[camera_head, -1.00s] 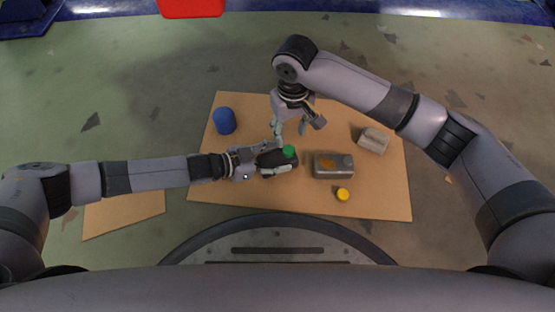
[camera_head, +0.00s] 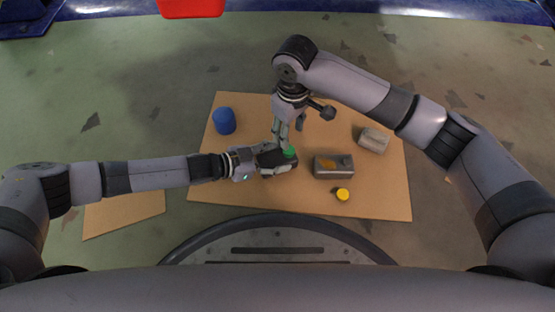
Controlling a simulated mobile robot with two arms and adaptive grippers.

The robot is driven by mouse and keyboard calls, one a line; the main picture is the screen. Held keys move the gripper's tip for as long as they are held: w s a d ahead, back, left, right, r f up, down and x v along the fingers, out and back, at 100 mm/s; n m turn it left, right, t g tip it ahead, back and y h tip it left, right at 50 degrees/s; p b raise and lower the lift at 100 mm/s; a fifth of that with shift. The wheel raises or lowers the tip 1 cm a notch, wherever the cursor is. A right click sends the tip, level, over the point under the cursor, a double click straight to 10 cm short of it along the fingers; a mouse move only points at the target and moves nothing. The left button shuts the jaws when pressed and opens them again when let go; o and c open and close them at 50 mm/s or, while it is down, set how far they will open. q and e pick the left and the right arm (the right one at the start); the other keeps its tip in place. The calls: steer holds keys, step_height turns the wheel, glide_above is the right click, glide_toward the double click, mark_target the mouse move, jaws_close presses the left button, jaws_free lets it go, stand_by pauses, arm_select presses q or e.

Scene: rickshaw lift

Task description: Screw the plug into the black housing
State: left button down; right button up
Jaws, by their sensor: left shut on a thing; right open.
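The black housing (camera_head: 275,158) is in the middle-left of the brown board. My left gripper (camera_head: 277,159) comes in from the left and is shut on the housing. A green plug (camera_head: 290,152) sits at the housing's right end; I cannot tell how deep it is seated. My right gripper (camera_head: 287,143) points down from above, open, with its fingertips close to the plug and the housing's upper edge. Whether a fingertip touches the plug is too small to tell.
A grey metal box (camera_head: 334,173) with an orange mark lies right of the housing. A yellow cap (camera_head: 343,194) is below it. A light grey block (camera_head: 374,140) lies farther right and a blue cylinder (camera_head: 224,121) at upper left. The board (camera_head: 370,200) is clear at lower right.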

mark_target(289, 150)
steer(key=n, duration=0.3)
steer(key=shift+n, duration=0.4)
steer(key=n, duration=2.3)
steer(key=shift+n, duration=0.4)
steer(key=n, duration=0.4)
steer(key=shift+f, duration=4.05)
